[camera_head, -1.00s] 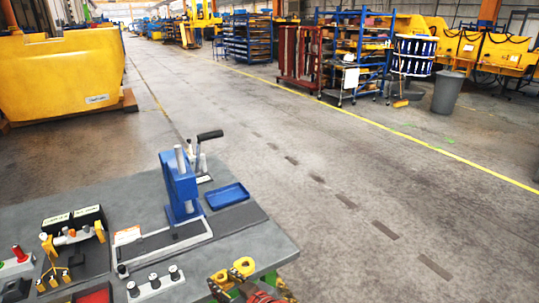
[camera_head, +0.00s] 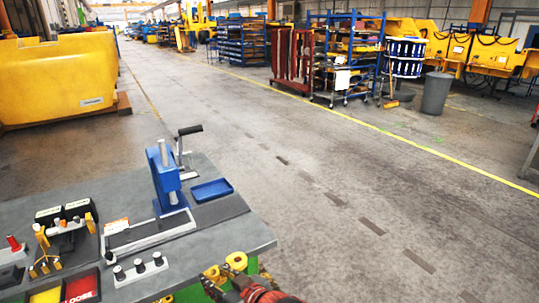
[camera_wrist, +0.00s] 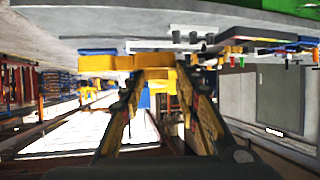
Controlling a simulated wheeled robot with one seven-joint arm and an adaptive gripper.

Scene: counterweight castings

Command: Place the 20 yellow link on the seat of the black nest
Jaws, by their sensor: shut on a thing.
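My gripper (camera_head: 217,284) is shut on a yellow link (camera_head: 236,261) at the near right corner of the workbench. In the wrist view my gripper (camera_wrist: 152,82) pinches the yellow link (camera_wrist: 108,66), which spans across and beyond the fingertips. In the head view the link shows as rounded yellow lobes, partly hidden by the gripper. No number is readable on it. I cannot pick out the black nest for certain among the dark fixtures on the bench.
The workbench (camera_head: 215,242) carries a blue press (camera_head: 168,182), a blue tray (camera_head: 211,190), a white block with black-topped posts (camera_head: 139,270), black labelled boxes (camera_head: 76,209) and a red bin (camera_head: 82,286). Yellow pieces hang on a stand (camera_head: 44,263) at left. Floor right of the bench is clear.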

